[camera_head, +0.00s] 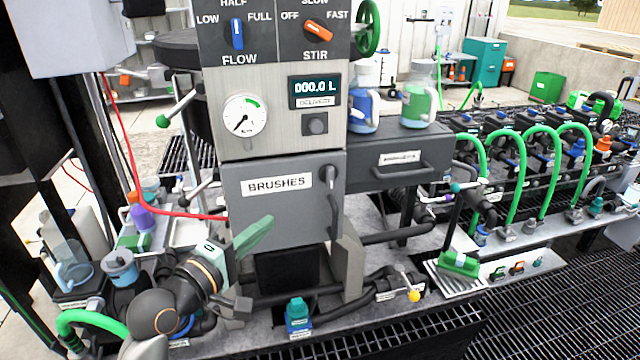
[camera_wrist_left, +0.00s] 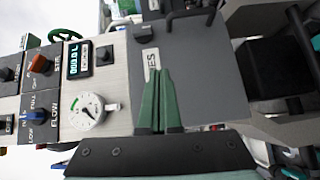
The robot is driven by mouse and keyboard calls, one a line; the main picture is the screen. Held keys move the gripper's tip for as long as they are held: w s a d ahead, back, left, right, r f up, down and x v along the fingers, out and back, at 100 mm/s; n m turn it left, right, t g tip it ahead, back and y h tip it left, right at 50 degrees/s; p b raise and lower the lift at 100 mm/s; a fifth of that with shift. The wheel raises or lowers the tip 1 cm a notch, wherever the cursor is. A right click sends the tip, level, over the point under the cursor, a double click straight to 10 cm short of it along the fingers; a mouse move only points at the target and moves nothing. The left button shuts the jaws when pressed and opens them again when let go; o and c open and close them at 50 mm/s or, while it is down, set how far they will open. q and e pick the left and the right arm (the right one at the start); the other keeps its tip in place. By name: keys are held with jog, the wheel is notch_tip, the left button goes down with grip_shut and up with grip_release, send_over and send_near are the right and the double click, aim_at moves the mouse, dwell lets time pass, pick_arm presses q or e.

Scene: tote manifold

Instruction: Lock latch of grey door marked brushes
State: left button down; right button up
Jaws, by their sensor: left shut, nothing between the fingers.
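The grey door (camera_head: 240,215) with the white BRUSHES label (camera_head: 277,185) sits flat in the front of the metal cabinet. Its latch (camera_head: 333,205) is a dark grey handle at the door's right edge, pointing downward. My left gripper (camera_head: 262,228) has green fingers that are shut and empty, in front of the lower part of the door and left of the latch. In the left wrist view, the closed fingertips (camera_wrist_left: 158,75) cover part of the label on the door (camera_wrist_left: 205,85). The latch (camera_wrist_left: 190,14) shows beyond them at the top. My right gripper is not in view.
Above the door are a gauge (camera_head: 245,115), a display (camera_head: 314,91) and the FLOW (camera_head: 237,34) and STIR (camera_head: 318,31) knobs. A grey drawer (camera_head: 400,170) juts out on the right.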

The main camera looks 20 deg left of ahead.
pick_arm(q)
jog(key=shift+w+r+n, duration=0.15)
jog(key=shift+r+n, duration=0.25)
jog(key=shift+r, duration=0.45)
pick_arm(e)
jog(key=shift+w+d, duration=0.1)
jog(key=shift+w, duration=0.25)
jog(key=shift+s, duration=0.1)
pick_arm(q)
jog(key=p, duration=0.1)
send_near(325, 180)
jog(key=w+a, duration=0.1)
jog(key=w, duration=0.1)
jog(key=w+a, duration=0.1)
jog(key=shift+w, duration=0.35)
jog(key=shift+w+d+f+p, duration=0.15)
jog(key=shift+w+d, duration=0.2)
jog(key=shift+d, duration=0.2)
jog(key=shift+w+d+r+p, duration=0.15)
jog(key=shift+w+d, duration=0.15)
jog(key=shift+d, duration=0.2)
jog(key=shift+w+d+f, duration=0.15)
jog(key=shift+w+d, duration=0.2)
jog(key=shift+d, duration=0.15)
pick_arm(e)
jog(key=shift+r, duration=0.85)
pick_arm(q)
jog(key=shift+f, duration=0.1)
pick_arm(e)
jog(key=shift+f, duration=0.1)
